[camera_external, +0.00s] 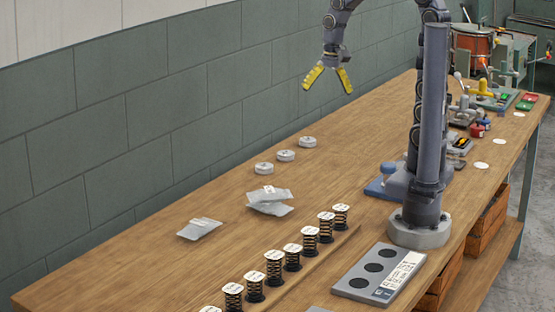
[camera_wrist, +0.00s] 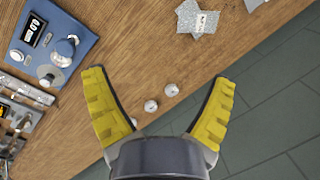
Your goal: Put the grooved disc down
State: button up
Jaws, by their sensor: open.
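Three small pale grey discs stand in a row on the wooden bench: a near one (camera_external: 264,168), a middle one (camera_external: 286,155) and a far one (camera_external: 307,142). I cannot tell which is the grooved disc, as their surfaces are too small to read. My gripper (camera_external: 328,85) is open and empty, high above the bench and beyond the row in the external view. In the wrist view, my spread yellow fingers (camera_wrist: 158,78) frame two discs, one at right (camera_wrist: 171,90) and one at left (camera_wrist: 151,106). The third is mostly hidden by my gripper there.
Silvery bags (camera_external: 268,201) lie near the discs. A row of black springs with white tops (camera_external: 292,257) stands at the front. A grey plate with three dark round spots (camera_external: 347,286) lies at the front right.

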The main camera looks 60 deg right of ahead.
jog(key=s+a+n+g+h, duration=0.1)
jog(key=s+n+g+h, duration=0.1)
jog(key=s+n, duration=0.7)
jog(key=s, duration=0.8)
jog(key=shift+a+f+n, duration=0.15)
jog(key=shift+a+n, duration=0.1)
jog(key=shift+n, duration=0.15)
